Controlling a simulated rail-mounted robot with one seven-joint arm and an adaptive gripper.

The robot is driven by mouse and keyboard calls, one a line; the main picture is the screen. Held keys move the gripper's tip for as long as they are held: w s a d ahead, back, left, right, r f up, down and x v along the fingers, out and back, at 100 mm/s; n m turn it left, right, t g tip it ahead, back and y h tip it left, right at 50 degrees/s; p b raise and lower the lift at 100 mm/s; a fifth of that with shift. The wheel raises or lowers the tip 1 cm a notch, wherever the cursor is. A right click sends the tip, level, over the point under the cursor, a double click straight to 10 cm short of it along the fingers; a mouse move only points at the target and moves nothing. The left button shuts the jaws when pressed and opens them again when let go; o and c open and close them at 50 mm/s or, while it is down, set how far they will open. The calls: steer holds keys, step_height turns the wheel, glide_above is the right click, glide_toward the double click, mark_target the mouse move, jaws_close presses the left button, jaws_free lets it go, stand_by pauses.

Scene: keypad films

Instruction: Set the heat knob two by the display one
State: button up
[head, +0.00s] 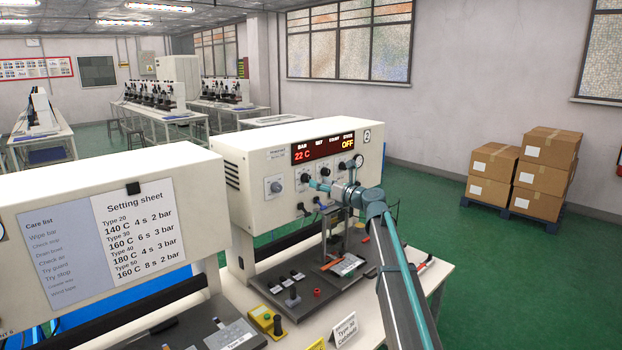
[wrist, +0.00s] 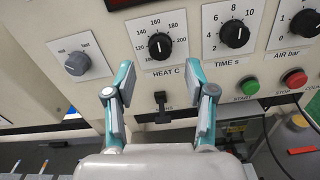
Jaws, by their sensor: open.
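The black heat knob (wrist: 160,46), labelled HEAT C, sits on the cream panel with a dial from 100 to 200. Its pointer is too small to read surely. In the head view the heat knob (head: 305,178) is left of my gripper. My gripper (wrist: 160,85) is open and empty, its fingers apart below and on either side of the knob, not visibly touching it. In the head view my gripper (head: 322,186) is near the front of the machine marked 2. That machine's display (head: 323,149) reads 22 C at left and OFF at right.
The time knob (wrist: 235,34), air knob (wrist: 305,23) and grey switch knob (wrist: 77,63) flank the heat knob. Green start (wrist: 250,88) and red stop (wrist: 294,78) buttons sit lower right. A black lever (wrist: 161,104) is below. A setting sheet (head: 137,235) hangs at left.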

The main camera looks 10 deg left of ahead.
mark_target(309, 179)
steer(key=p+x, duration=0.1)
steer(key=x, duration=0.4)
steer(key=shift+w+a, duration=0.2)
jaws_close()
